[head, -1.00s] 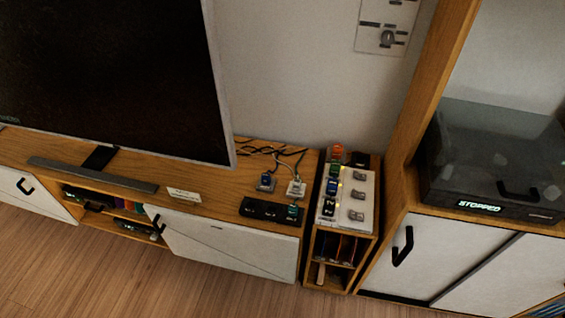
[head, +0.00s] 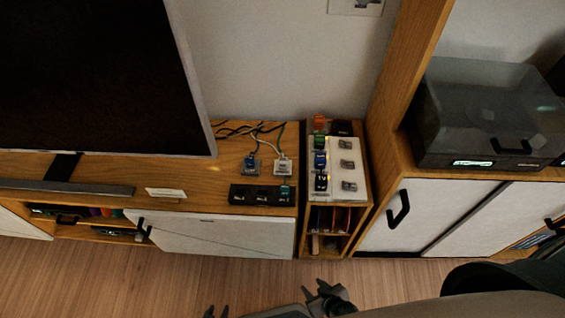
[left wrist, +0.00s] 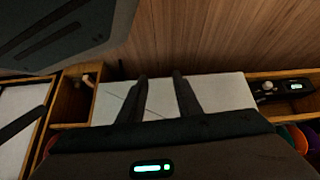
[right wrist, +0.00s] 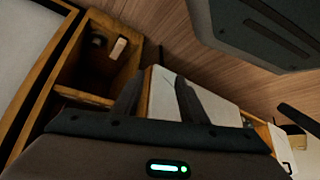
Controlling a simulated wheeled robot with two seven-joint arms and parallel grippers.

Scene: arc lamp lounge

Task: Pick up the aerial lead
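Several leads run along the back of the console top. One ends in a blue plug (head: 251,162) and one in a white plug (head: 283,167), each on a small plate. A green plug (head: 285,190) sits at the right end of a black socket block (head: 249,196). I cannot tell which of these is the aerial lead. My left gripper (head: 216,312) is at the bottom edge, low in front of the console; its fingers stand apart, empty, in the left wrist view (left wrist: 160,84). My right gripper (head: 324,292) is right of it, also open and empty in its wrist view (right wrist: 157,88).
A white panel (head: 346,187) with coloured plugs and grey pieces stands on a narrow wooden shelf unit right of the console. A large screen (head: 85,75) stands at left, with a white card (head: 165,193) in front. A dark lidded box (head: 480,115) sits on the right cabinet.

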